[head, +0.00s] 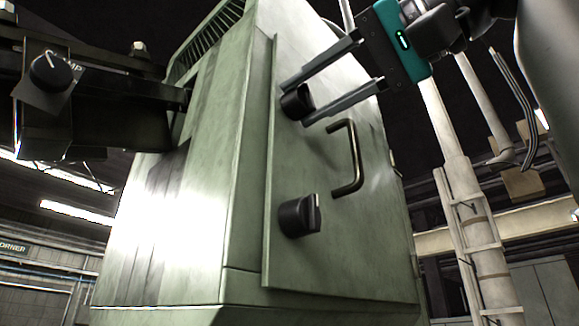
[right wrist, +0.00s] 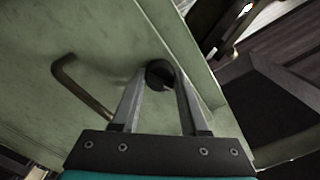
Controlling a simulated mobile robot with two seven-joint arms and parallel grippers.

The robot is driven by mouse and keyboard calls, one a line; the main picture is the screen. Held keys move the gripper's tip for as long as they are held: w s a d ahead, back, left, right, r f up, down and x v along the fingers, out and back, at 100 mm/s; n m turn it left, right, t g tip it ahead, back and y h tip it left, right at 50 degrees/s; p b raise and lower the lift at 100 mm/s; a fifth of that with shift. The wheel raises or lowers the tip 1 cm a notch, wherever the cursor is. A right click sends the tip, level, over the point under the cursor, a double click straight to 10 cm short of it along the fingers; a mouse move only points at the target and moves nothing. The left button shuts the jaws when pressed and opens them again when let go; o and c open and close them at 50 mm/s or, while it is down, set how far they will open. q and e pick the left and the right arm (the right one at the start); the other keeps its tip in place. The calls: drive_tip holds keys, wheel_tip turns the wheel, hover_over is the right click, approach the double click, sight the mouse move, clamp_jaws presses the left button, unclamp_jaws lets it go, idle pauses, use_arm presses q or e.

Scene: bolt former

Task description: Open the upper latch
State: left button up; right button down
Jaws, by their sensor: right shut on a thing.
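The upper latch (head: 297,102) is a round black knob on the door of a pale green cabinet (head: 250,170). My right gripper (head: 294,106) reaches it from the upper right, with one finger on each side of the knob, and is shut on it. In the right wrist view the knob (right wrist: 160,74) sits between the two fingertips. The lower latch (head: 299,215), a similar black knob, is further down the door. A bent metal handle (head: 352,160) is between the two latches, to their right. My left gripper is not in view.
The handle (right wrist: 72,85) is close to the left of the gripper in the right wrist view. A dark machine arm with a dial (head: 50,72) juts in at the left. A pale post with a ladder (head: 470,220) stands behind at the right.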

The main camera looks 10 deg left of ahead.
drive_tip(key=m+b, duration=0.1)
drive_tip(key=m, duration=0.3)
drive_tip(key=shift+f+m+b, duration=0.1)
drive_tip(key=shift+m+b, duration=0.2)
drive_tip(key=shift+m, duration=0.5)
drive_tip(key=shift+c, duration=1.2)
unclamp_jaws()
drive_tip(key=b+v, duration=0.1)
drive_tip(key=v, duration=0.7)
